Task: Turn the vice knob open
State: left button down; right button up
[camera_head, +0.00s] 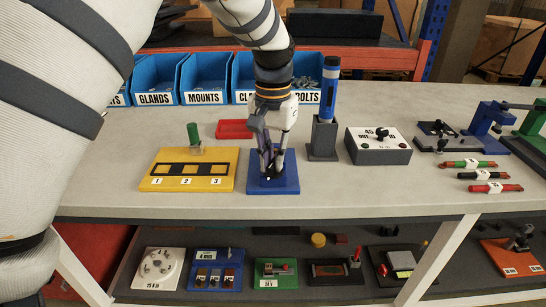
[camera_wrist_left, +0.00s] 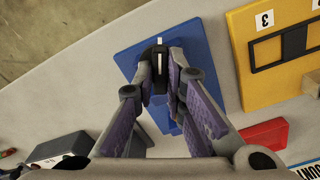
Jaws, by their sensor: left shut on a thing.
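The vice knob is a black knob with a white line (camera_wrist_left: 158,62), seen in the left wrist view on a blue base plate (camera_wrist_left: 205,50). In the head view the blue plate (camera_head: 287,183) lies near the front of the bench, and the knob is mostly hidden by my gripper. My left gripper (camera_head: 269,174) points down over the plate. In the left wrist view its fingers (camera_wrist_left: 161,70) are closed around the knob, one on each side. The rest of the vice is largely hidden behind the fingers. My right gripper is not in view.
A yellow numbered board (camera_head: 225,178) is left of the blue plate. A red tray (camera_head: 235,129) lies behind it. A grey holder with a blue cylinder (camera_head: 323,135) and a grey dial box (camera_head: 378,152) stand to the right. Blue bins (camera_head: 206,75) line the back.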

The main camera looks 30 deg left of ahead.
aim_at(273, 162)
pick_arm(q)
jog(key=shift+n, duration=2.5)
jog(key=c, duration=1.6)
grip_release()
jog(key=shift+c, duration=0.2)
notch_tip(273, 162, up, 12)
